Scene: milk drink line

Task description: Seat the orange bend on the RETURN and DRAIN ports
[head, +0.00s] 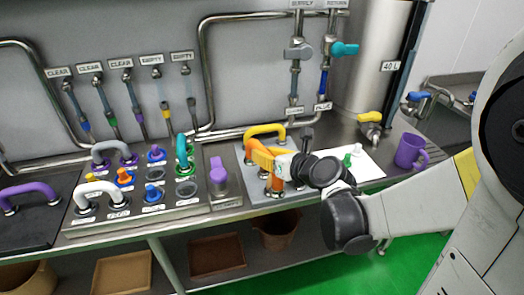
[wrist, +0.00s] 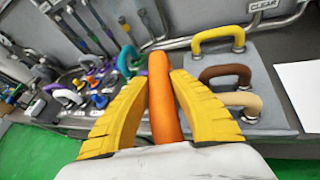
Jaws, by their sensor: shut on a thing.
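The orange bend (wrist: 160,100) is between the two yellow fingers of my gripper (wrist: 158,82) in the wrist view. The fingers are shut on it. I cannot tell whether the bend's ends rest on the plate or hang just clear. A port panel (head: 108,222) with labelled ports stands to the left. Its labels are too small to read.
A yellow bend (wrist: 218,38), a brown bend (wrist: 224,74) and a tan bend (wrist: 240,102) stand beside the gripper. A purple mug (head: 408,151) stands at the right, beyond a white sheet (head: 366,168).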

